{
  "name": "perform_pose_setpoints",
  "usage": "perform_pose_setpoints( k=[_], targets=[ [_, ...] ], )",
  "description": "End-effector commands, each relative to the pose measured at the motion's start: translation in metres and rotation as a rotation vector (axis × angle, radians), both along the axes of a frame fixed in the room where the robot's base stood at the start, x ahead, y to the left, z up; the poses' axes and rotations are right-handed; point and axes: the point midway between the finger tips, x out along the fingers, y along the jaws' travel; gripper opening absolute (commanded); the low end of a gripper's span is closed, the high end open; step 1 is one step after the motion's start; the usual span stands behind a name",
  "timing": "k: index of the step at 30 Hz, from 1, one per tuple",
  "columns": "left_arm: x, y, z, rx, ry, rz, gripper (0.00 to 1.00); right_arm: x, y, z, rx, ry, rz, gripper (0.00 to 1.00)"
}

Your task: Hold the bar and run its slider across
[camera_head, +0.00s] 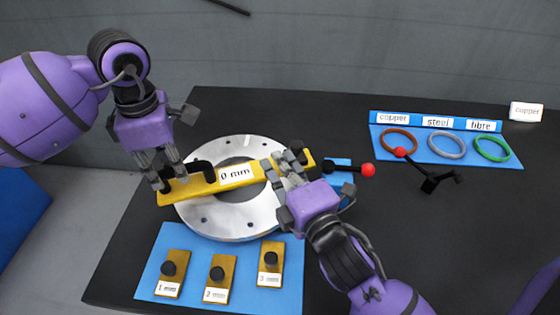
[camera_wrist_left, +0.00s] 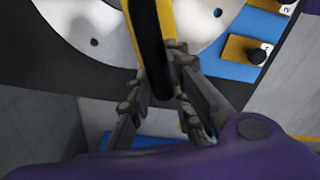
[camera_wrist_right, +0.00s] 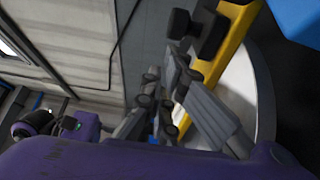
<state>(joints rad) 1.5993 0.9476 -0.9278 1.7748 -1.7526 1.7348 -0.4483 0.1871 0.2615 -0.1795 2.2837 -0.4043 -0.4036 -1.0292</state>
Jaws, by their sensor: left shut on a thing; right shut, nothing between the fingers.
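The yellow bar (camera_head: 215,183), labelled "0 mm", lies across the flanged metal ring (camera_head: 235,225) in the head view. My left gripper (camera_head: 172,180) is shut on the black handle at the bar's left end; the handle (camera_wrist_left: 150,40) stands between its fingers in the left wrist view. My right gripper (camera_head: 283,165) is shut and empty over the right part of the bar. In the right wrist view, a black knobbed piece (camera_wrist_right: 210,38), which may be the slider, sits on the bar just beyond the right fingertips. My right fingers partly hide it in the head view.
Several thickness blocks lie on a blue mat (camera_head: 210,240) in front. Coloured rings lie on a blue board (camera_head: 438,157) at the back right. A black stand with a red ball (camera_head: 400,152) and a red-tipped rod (camera_head: 368,170) are right of the ring. The right foreground table is clear.

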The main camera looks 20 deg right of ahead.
Motion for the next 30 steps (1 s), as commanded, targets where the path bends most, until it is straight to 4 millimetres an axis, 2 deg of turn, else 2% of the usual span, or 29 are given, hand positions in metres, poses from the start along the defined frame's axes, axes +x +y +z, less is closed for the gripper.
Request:
perform_pose_setpoints(
  k=[8,16,20,25,30],
  targets=[
    [0.001,0.0,0.0,0.0,-0.001,0.001,0.0,0.003,-0.013,0.0,-0.002,0.0,-0.001,0.0],
    [0.0,0.001,0.0,0.001,0.0,0.0,0.0,0.003,-0.012,0.0,-0.001,0.0,-0.001,0.0],
    [0.0,0.001,0.0,0.001,0.0,0.0,0.0,-0.001,-0.003,-0.001,0.003,0.001,0.0,0.0],
    [0.0,0.001,0.0,0.002,0.001,0.0,0.0,-0.013,0.026,-0.001,0.007,0.003,-0.001,0.0],
    [0.0,0.001,0.0,0.002,0.001,0.001,0.0,-0.055,0.017,-0.003,-0.001,0.007,-0.003,0.0]
  ],
)
